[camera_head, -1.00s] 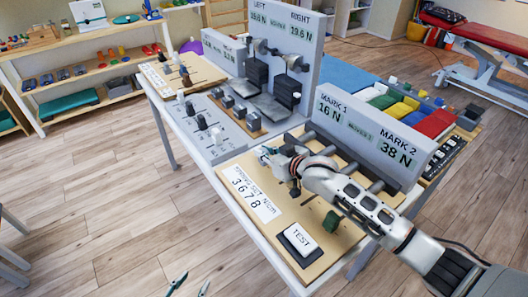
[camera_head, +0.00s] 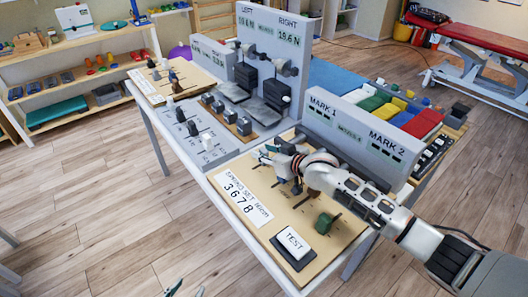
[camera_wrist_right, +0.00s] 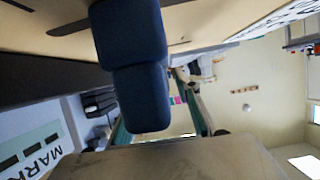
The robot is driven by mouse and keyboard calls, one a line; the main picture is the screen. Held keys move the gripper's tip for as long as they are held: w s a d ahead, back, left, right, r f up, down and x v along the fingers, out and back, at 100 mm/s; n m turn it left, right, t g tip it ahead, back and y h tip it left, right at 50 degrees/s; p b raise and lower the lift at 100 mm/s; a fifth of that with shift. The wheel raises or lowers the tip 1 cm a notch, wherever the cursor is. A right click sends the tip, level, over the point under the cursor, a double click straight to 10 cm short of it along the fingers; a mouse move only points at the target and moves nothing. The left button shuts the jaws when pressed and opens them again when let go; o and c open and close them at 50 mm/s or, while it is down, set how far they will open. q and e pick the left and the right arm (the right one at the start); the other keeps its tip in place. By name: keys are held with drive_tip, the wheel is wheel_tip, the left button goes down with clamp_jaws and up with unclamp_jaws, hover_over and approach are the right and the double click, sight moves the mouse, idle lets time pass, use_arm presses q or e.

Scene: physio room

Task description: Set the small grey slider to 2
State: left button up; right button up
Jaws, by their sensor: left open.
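A board with a printed strip "3 6 7 8" (camera_head: 241,199) carries a green knob (camera_head: 325,222), a dark knob (camera_head: 297,187) and a TEST button (camera_head: 294,242). I cannot tell which knob is the small grey slider. My right gripper (camera_head: 268,154) is low over the far left part of this board and partly hides it. In the right wrist view a dark blue block (camera_wrist_right: 140,98) is very close; I cannot tell whether the fingers touch it. My left gripper (camera_head: 186,290) is open and empty at the bottom edge, mostly out of frame.
A grey display wall marked MARK 1 and MARK 2 (camera_head: 354,134) stands behind the board. A white panel with several small levers (camera_head: 192,128) and a row of grey blocks (camera_head: 228,115) lie to the left. The floor at left is clear.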

drive_tip(key=v, duration=1.2)
drive_tip(key=shift+s, duration=0.1)
drive_tip(key=shift+d+f, duration=0.1)
